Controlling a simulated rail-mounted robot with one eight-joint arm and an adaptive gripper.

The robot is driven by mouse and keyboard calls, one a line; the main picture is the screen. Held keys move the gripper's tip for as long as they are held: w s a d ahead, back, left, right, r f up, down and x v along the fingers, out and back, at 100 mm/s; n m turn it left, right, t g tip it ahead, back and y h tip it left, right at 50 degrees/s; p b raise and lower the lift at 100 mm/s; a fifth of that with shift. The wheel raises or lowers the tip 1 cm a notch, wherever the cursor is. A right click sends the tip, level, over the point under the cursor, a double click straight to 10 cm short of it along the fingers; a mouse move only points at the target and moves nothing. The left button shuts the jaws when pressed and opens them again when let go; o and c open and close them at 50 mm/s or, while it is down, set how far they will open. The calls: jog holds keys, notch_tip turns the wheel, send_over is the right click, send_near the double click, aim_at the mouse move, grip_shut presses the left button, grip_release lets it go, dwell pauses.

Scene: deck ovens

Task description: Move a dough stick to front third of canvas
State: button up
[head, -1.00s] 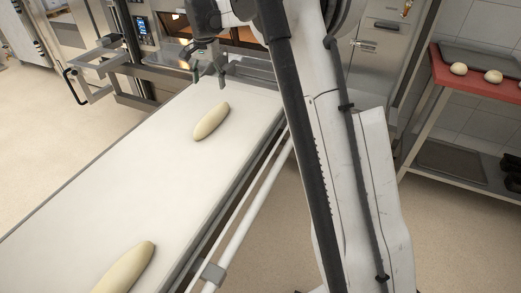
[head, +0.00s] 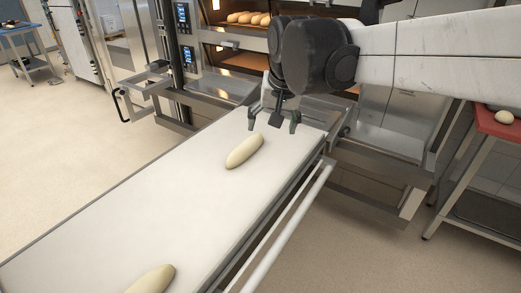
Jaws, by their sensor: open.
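A pale dough stick (head: 244,151) lies on the far part of the white canvas (head: 140,210), a long belt that runs from the lower left toward the oven. A second dough stick (head: 151,280) lies at the near end and is cut off by the bottom edge of the view. My gripper (head: 272,127) is open, with its fingers pointing down over the far end of the canvas. It is just beyond the far dough stick and appears empty and apart from it. My wrist hides part of the oven front.
The deck oven (head: 225,45) stands behind the canvas, with several baked loaves (head: 248,18) in an upper deck. A red-topped table (head: 497,124) with a dough ball (head: 504,117) is at the right. A metal rail (head: 290,225) runs along the canvas's right side. The middle of the canvas is clear.

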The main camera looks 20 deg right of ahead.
jog(key=s+f+n+t, duration=0.1)
jog(key=s+f, duration=0.3)
jog(key=s, duration=0.4)
jog(key=s+f+n+t, duration=0.1)
jog(key=s+f+n, duration=0.1)
jog(key=s, duration=0.7)
jog(key=shift+s+f, duration=0.15)
jog(key=shift+f, duration=0.7)
jog(key=shift+r, duration=0.1)
notch_tip(320, 180, up, 4)
jog(key=p, duration=0.4)
